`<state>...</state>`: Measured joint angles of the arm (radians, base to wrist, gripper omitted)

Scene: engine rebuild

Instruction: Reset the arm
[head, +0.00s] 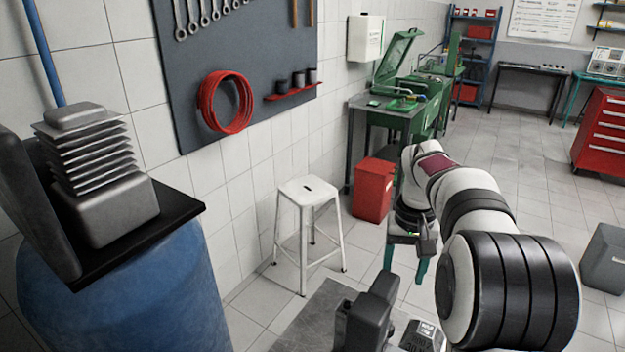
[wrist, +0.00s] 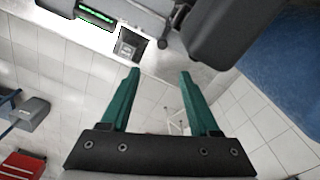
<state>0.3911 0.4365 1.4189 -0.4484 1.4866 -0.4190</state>
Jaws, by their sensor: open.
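My gripper (head: 404,268) hangs in the right middle of the head view, at the end of my white and black arm (head: 470,205). Its two teal fingers point down and stand apart. In the wrist view my gripper (wrist: 160,72) is open, with nothing between the fingertips. The fingers look to be above the workbench edge and the tiled floor; their exact height cannot be told.
A metal bench top (head: 318,308) carries a dark grey part (head: 368,315) and a small labelled block (head: 422,335). A blue drum (head: 120,290) with a finned grey part (head: 105,195) stands left. A white stool (head: 308,190) and red bin (head: 373,190) stand behind.

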